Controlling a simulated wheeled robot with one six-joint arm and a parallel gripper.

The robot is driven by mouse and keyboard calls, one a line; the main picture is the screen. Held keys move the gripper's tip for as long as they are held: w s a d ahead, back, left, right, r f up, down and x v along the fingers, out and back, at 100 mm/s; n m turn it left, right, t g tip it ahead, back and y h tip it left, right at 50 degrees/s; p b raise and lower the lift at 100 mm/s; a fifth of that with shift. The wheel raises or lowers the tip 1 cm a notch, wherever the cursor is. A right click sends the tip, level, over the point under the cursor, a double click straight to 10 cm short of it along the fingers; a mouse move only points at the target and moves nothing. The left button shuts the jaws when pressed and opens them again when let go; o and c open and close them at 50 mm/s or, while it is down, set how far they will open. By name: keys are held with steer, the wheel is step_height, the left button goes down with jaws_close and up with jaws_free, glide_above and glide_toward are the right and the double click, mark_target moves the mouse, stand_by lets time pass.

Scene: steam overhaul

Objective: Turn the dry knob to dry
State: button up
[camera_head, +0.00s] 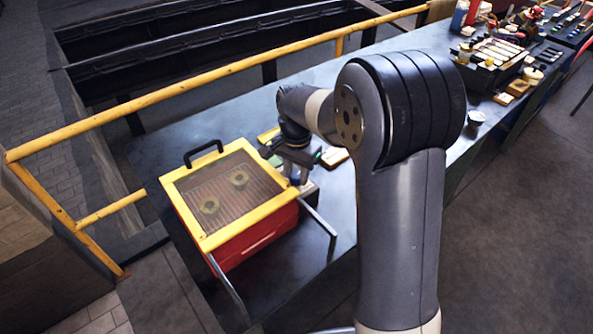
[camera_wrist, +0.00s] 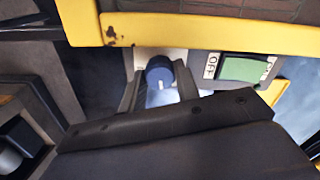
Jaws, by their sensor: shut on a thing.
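The dry knob is the small blue knob (camera_wrist: 160,73) on a pale panel, seen in the wrist view just below the yellow frame edge. My gripper (camera_wrist: 160,88) is around it, with one dark finger on each side, shut on it. In the head view my gripper (camera_head: 296,176) is at the right side of the red box with the yellow-framed lid (camera_head: 188,229), where a bit of blue shows below it. A white mark shows on the knob's face or just below it. The knob's position label is too small or hidden to read.
A green switch (camera_wrist: 244,69) marked OFF sits right of the knob. Metal bars (camera_head: 318,217) stick out at the box's front. A yellow railing (camera_head: 200,85) runs behind the bench.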

mark_target(296, 174)
steer(key=shift+m, duration=0.9)
steer(key=o, duration=0.7)
step_height(296, 174, up, 11)
steer(key=shift+f, duration=0.1)
